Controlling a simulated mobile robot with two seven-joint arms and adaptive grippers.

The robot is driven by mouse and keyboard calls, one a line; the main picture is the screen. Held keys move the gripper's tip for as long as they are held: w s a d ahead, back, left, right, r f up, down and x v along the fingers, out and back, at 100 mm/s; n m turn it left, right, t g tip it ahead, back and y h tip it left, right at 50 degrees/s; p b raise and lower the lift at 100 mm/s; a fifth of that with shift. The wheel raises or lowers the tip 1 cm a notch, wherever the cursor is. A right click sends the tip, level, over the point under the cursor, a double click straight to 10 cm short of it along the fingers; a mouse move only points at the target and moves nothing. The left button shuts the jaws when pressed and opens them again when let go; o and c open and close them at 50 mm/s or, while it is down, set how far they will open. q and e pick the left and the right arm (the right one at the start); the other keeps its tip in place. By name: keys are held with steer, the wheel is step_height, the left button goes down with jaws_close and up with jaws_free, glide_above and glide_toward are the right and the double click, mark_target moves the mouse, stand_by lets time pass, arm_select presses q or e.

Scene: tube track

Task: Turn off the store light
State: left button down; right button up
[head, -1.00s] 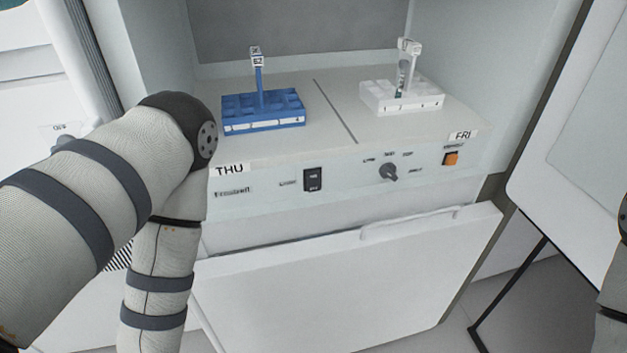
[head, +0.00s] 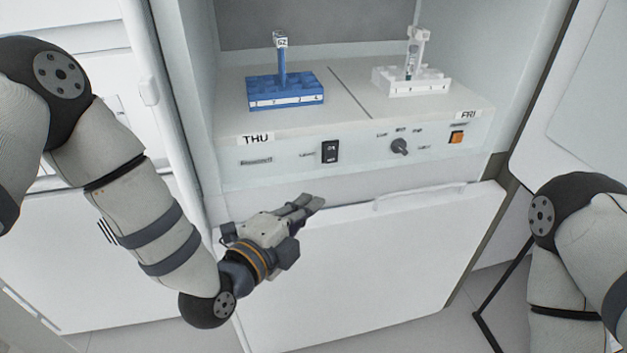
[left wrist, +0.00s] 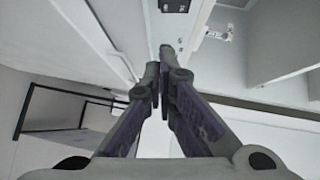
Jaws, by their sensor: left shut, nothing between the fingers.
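The front panel (head: 280,172) of the store carries a black rocker switch (head: 330,152), with a small label to its left that I cannot read for certain. A dark rotary knob (head: 400,146) and an orange switch (head: 456,138) sit further right. My left gripper (head: 313,203) is shut and empty, in front of the panel and below the black switch, apart from it. In the left wrist view its fingers (left wrist: 158,75) are together, and the black switch (left wrist: 174,5) shows at the top edge. My right arm shows at the right; its gripper is out of view.
A blue rack (head: 286,92) stands on the shelf behind the THU label (head: 256,139). A white rack (head: 411,83) holding a tube stands behind the FRI label (head: 468,115). A white drawer front with a handle (head: 430,195) lies below the panel. An open door (head: 560,120) is at the right.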

arm_select(q)
steer(key=shift+w+d, duration=0.1)
steer(key=shift+w, duration=0.1)
arm_select(e)
steer(key=shift+w, duration=0.2)
arm_select(q)
steer(key=b, duration=0.3)
glide_toward(331, 153)
steer(key=w+d+f, duration=0.3)
steer(key=w+d, duration=0.1)
steer(key=shift+d+f, duration=0.2)
steer(key=shift+d, duration=0.15)
arm_select(e)
steer(key=shift+g, duration=0.5)
steer(key=s+f, duration=0.3)
arm_select(q)
steer(key=shift+w, duration=0.1)
